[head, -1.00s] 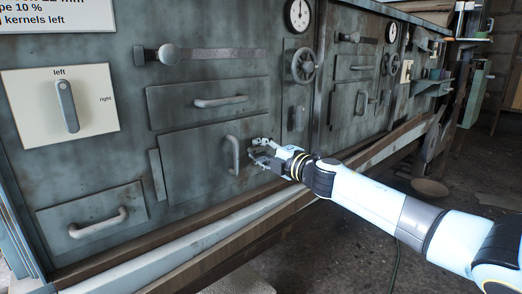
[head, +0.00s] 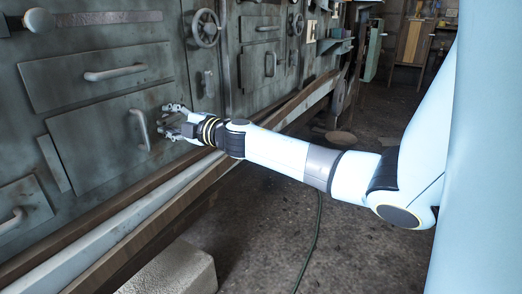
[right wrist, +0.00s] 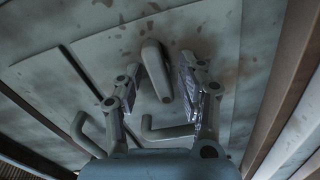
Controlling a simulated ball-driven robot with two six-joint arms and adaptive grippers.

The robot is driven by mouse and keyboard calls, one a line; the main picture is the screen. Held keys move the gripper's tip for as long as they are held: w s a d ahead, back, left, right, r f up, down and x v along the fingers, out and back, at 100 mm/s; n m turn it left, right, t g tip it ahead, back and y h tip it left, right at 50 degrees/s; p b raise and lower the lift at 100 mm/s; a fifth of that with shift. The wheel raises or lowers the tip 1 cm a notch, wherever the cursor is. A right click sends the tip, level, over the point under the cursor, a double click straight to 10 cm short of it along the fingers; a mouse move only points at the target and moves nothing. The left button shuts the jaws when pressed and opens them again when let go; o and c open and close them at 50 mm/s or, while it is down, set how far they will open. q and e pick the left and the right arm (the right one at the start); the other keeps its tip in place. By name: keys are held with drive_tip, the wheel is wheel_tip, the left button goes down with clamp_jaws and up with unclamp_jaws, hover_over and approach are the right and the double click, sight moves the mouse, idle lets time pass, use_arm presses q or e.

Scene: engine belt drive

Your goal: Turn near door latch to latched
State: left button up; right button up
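The near door (head: 95,145) is a flat grey-green panel with a curved bar handle (head: 141,130) on the machine's front. My right gripper (head: 170,119) is at the door's right edge, just right of that handle. In the right wrist view the near door latch (right wrist: 157,70), a short rounded grey lever, lies between the two spread fingers of the gripper (right wrist: 160,72). A gap shows on both sides of it, and no finger visibly grips it. The door handle (right wrist: 165,133) shows nearer the palm. In the head view the gripper hides the latch. My left gripper is out of view.
A drawer handle (head: 115,73) is above the door and a handwheel (head: 206,28) is up to the right. A wooden rail (head: 150,215) runs along the machine's foot. A pale block (head: 175,270) and a green cable (head: 318,235) lie on the otherwise open floor.

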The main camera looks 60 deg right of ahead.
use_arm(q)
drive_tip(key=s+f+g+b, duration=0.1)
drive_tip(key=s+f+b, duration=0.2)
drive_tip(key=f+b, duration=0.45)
use_arm(e)
drive_tip(key=s+r+m+p, duration=0.25)
drive_tip(key=s+p, duration=0.25)
drive_tip(key=s, duration=0.7)
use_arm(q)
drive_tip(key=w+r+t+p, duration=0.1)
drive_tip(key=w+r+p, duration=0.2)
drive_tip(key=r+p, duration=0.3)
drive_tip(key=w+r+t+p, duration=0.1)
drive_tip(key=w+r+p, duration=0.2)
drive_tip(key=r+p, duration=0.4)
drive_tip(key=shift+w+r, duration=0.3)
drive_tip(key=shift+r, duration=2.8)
use_arm(e)
drive_tip(key=s+d+f+m+g+h, duration=0.2)
drive_tip(key=s+f+m+g+h, duration=0.1)
drive_tip(key=s+f+m, duration=0.4)
drive_tip(key=s+d+f+m+g+h, duration=0.2)
drive_tip(key=s+f+m+g, duration=0.2)
drive_tip(key=s+f+m, duration=0.4)
drive_tip(key=shift+f+m+h, duration=0.4)
drive_tip(key=shift+f+m, duration=0.45)
drive_tip(key=shift+f, duration=0.5)
drive_tip(key=shift+w, duration=0.1)
